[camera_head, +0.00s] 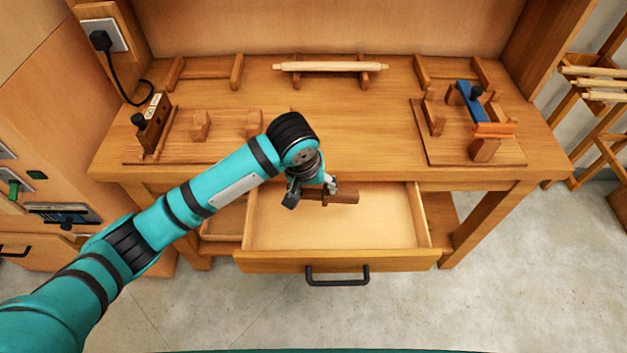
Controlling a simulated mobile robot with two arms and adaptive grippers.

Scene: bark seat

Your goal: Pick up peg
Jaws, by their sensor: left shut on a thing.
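My left gripper (312,190) is shut on a dark brown wooden peg (342,198), over the back part of the open drawer (335,262). The peg points to the right out of the gripper and lies roughly level. Its left part is hidden by the gripper. I cannot tell whether the peg touches the drawer floor. A long pale wooden rod (330,67) rests across a holder at the back of the workbench. My right gripper is not in view.
The drawer, with a black handle (337,277), sticks out under the workbench (365,125). Wooden fixtures stand on the left board (185,148) and right board (462,150). A blue-topped tool (470,103) sits at the right. A wooden rack (597,97) stands far right.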

